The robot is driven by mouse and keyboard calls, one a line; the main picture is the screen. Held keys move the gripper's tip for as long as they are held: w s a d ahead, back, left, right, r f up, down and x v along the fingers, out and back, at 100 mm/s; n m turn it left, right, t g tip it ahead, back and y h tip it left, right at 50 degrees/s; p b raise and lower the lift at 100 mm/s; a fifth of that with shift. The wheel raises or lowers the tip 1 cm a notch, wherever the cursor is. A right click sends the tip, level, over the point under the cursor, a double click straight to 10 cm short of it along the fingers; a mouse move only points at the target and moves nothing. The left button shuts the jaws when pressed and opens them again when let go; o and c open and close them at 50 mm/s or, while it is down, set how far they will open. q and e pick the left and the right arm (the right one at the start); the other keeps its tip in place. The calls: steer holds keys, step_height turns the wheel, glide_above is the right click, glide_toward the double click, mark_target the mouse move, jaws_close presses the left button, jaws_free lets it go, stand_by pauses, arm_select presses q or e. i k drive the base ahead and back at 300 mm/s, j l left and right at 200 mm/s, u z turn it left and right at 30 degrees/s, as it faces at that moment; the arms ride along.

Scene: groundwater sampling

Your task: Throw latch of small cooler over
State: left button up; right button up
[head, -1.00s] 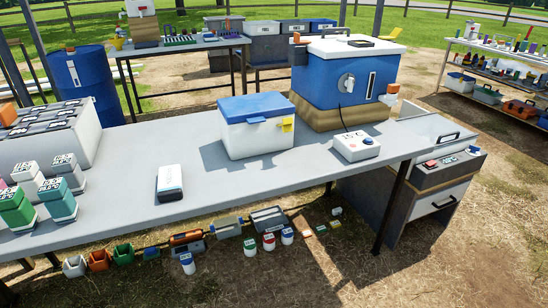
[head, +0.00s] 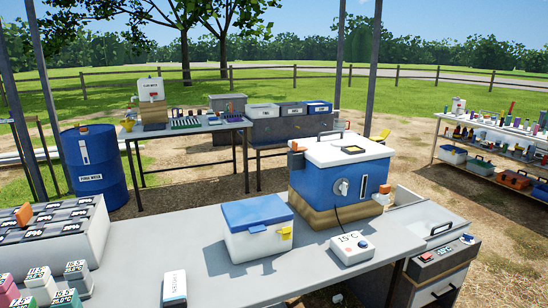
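The small cooler (head: 258,238) stands on the grey table, with a white body and a blue lid (head: 256,211) that is down. A yellow latch (head: 285,233) sits on its right front side, near the corner. A small blue tab (head: 257,229) shows under the lid's front edge. I cannot tell from this distance how the yellow latch is set. Neither of my grippers shows in the head view.
A large blue cooler box (head: 323,184) on a wooden base stands behind and right of the small cooler. A white 15°C controller (head: 352,247) lies to the right. A white case (head: 63,231), bottles (head: 42,284) and a white device (head: 174,289) are on the left. Table between is clear.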

mark_target(285, 233)
steer(key=u, duration=0.4)
steer(key=i+l+u, duration=0.1)
steer(key=l+u, duration=0.55)
steer(key=u, duration=0.15)
steer(key=l+u, duration=0.35)
